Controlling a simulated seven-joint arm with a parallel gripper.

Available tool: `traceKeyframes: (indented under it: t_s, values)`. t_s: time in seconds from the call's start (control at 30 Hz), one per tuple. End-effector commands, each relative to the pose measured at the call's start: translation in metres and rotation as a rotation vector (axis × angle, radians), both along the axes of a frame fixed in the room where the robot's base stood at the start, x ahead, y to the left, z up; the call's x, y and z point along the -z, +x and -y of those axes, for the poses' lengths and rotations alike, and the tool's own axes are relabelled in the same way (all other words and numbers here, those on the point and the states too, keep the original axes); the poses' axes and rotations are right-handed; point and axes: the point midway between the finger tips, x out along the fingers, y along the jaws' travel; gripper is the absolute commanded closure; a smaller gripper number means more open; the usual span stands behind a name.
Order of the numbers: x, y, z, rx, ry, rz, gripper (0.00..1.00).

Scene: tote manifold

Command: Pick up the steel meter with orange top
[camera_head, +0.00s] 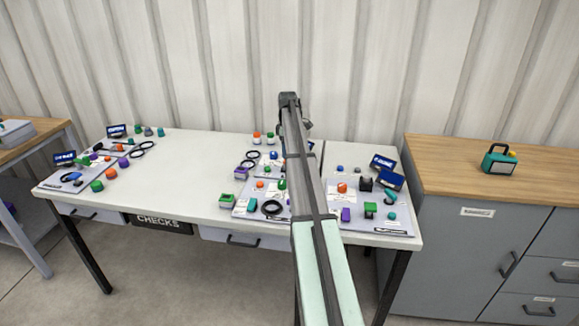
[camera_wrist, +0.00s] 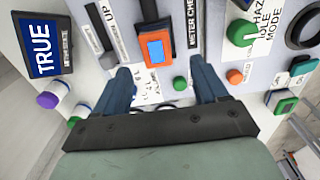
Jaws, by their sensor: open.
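In the wrist view, a small box-shaped meter with an orange top (camera_wrist: 155,45) and a blue screen sits on a pale panel. A "METER CHECK" label is beside it. Its steel sides are mostly hidden from above. My gripper (camera_wrist: 160,66) is open, with its two dark blue fingers apart. The meter lies between and just beyond the fingertips in the picture, and I see no contact. The height gap cannot be told. In the head view my arm crosses the middle of the table, and my gripper cannot be made out; I cannot tell which small item there is the meter.
In the wrist view, a "TRUE" screen (camera_wrist: 45,42), a green knob (camera_wrist: 240,32), a smaller orange button (camera_wrist: 235,76) and a purple knob (camera_wrist: 47,99) surround the meter. In the head view, the white table (camera_head: 185,165) has clear room left of centre. A wooden-topped cabinet (camera_head: 440,172) stands right.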

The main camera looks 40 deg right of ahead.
Motion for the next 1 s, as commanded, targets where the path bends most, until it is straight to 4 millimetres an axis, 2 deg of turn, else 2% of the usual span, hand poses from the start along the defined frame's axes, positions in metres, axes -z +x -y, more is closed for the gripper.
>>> traceKeyframes:
  t_s: [0.17, 0.5, 0.77, 1.0]
  values:
    - [0.008, 0.0, 0.002, 0.0, -0.001, 0.001, 0.28]
    - [0.049, -0.002, 0.007, 0.0, 0.0, 0.0, 0.28]
    - [0.054, -0.002, 0.007, 0.0, -0.001, 0.001, 0.28]
    - [0.053, -0.002, 0.007, 0.0, -0.001, 0.001, 0.48]
